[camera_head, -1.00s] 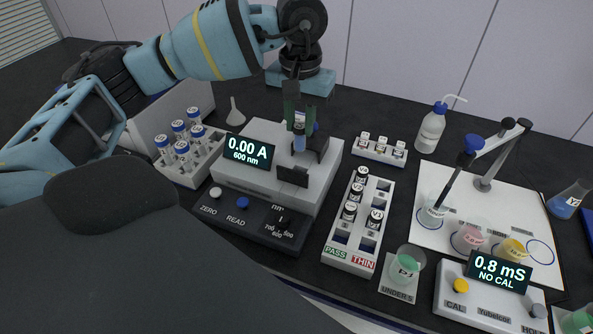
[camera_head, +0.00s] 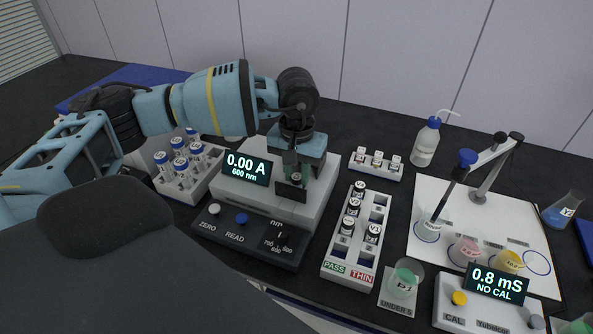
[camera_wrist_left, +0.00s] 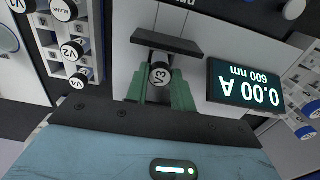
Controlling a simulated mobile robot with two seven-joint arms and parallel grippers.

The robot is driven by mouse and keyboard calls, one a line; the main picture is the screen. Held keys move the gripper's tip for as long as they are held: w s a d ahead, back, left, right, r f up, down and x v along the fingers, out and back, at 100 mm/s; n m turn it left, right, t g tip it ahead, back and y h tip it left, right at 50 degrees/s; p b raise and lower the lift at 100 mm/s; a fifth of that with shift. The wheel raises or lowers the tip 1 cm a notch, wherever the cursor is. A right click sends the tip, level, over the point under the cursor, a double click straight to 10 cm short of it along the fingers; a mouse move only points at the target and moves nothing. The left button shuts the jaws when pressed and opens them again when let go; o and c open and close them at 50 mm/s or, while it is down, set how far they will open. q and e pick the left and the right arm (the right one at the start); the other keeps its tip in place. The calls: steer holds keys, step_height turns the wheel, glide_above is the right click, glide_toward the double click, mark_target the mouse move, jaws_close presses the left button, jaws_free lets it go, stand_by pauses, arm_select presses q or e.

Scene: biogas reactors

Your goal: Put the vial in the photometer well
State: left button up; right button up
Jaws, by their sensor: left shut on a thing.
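The photometer (camera_head: 322,205) is a light grey box with a dark screen reading 0.00 A, 600 nm. My left gripper (camera_head: 293,178) points down over its well, fingers shut on the vial. In the left wrist view the vial (camera_wrist_left: 160,74) shows as a round cap marked V3 between the green fingers (camera_wrist_left: 160,92). A dark plate (camera_wrist_left: 167,42) at the well stands close beside the cap. In the head view the gripper hides the vial and most of the well, so I cannot tell how deep the vial sits. My right gripper is not in view.
A white PASS/THIN rack (camera_head: 345,270) with several capped vials stands right of the photometer. A rack of blue-capped tubes (camera_head: 182,168) stands left. A small white rack (camera_head: 376,168), a wash bottle (camera_head: 426,143) and a meter (camera_head: 487,293) with beakers are farther right.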

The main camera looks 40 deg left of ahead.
mark_target(297, 176)
arm_select(q)
steer(key=shift+f, duration=0.2)
steer(key=o, duration=1)
steer(key=shift+r, duration=0.1)
step_height(297, 176, up, 12)
steer(key=shift+r+b, duration=0.15)
steer(key=shift+b, duration=0.3)
